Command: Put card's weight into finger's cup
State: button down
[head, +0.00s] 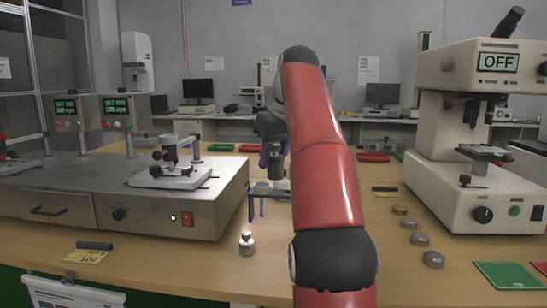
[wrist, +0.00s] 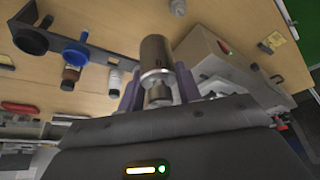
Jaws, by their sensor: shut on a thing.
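My gripper (wrist: 158,85) is shut on a metal cylinder weight (wrist: 156,55), with its purple fingers on either side. In the head view my gripper (head: 275,160) is partly hidden by my red arm, above the table beside the tester (head: 120,205). The weight's lower part (head: 281,185) seems to show there too. The finger assembly (head: 170,152) stands on the tester's white plate; whether its top is a cup is too small to tell. A yellow card (head: 87,256) with a dark bar lies at the front left; its writing is hard to read.
A dark rack (wrist: 110,62) holds a black cup (wrist: 30,40) and a blue cup (wrist: 75,52), with bottles nearby. Several round metal pieces (head: 419,239) lie beside the microscope (head: 475,140) at right.

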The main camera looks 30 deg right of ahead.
jog(key=shift+f+b, duration=7)
jog(key=shift+f, duration=1.45)
notch_tip(320, 180, up, 17)
jog(key=p, duration=1.4)
notch_tip(320, 180, down, 20)
jog(key=shift+r+b, duration=0.2)
jog(key=shift+b, duration=1.05)
